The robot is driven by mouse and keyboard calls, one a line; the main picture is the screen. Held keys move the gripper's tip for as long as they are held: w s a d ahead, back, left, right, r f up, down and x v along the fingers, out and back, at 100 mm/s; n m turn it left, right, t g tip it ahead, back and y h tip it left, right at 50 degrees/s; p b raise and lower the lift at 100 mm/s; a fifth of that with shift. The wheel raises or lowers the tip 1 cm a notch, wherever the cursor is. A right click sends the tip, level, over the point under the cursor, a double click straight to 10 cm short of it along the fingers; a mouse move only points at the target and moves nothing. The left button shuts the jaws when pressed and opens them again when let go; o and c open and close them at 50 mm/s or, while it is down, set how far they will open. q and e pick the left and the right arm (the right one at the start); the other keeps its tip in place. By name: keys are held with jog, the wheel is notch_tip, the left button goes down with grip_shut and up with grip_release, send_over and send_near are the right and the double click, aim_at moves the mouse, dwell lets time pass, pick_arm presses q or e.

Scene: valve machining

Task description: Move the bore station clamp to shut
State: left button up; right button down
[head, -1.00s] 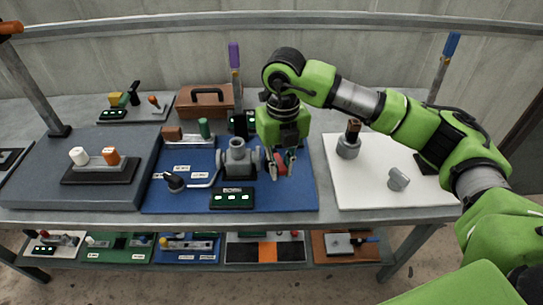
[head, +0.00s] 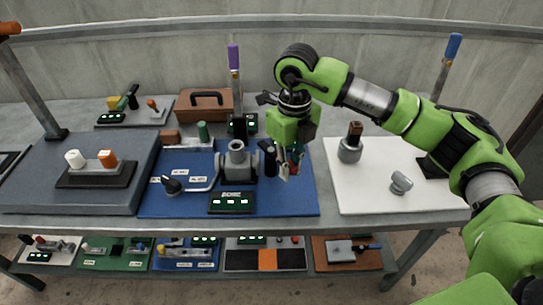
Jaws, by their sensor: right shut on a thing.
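The bore station stands on a blue board (head: 205,205) at the middle of the table, with a grey valve body (head: 237,162) upright on it. A small label panel (head: 231,202) with green lights is at its front. My right gripper (head: 288,170) is at the board's right side, right of the valve body. It is shut on a small red part, which looks like the clamp's handle; the fingers hide most of it. A black upright piece (head: 270,163) stands between the valve body and the gripper. My left gripper is not in view.
A black knob (head: 172,184) is at the board's left. A white board (head: 375,195) with a grey cylinder (head: 401,183) and a brown-topped part (head: 352,145) lies right. A brown toolbox (head: 207,105) and a purple-topped post (head: 234,75) are behind. A grey board (head: 40,195) lies left.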

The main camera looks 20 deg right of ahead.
jog(key=shift+w+d+f+n+b, duration=0.1)
jog(key=shift+w+d+n+b, duration=0.2)
jog(key=shift+d+n+b, duration=0.35)
jog(key=shift+w+d+n, duration=0.15)
jog(key=shift+n, duration=0.5)
jog(key=shift+w+d+n, duration=0.15)
jog(key=shift+d+n, duration=0.05)
jog(key=shift+n, duration=0.3)
jog(key=shift+w+d+n+b, duration=0.3)
jog(key=shift+n+b, duration=0.2)
jog(key=shift+w+d+n, duration=0.45)
jog(key=shift+w+n, duration=0.1)
jog(key=shift+n, duration=0.65)
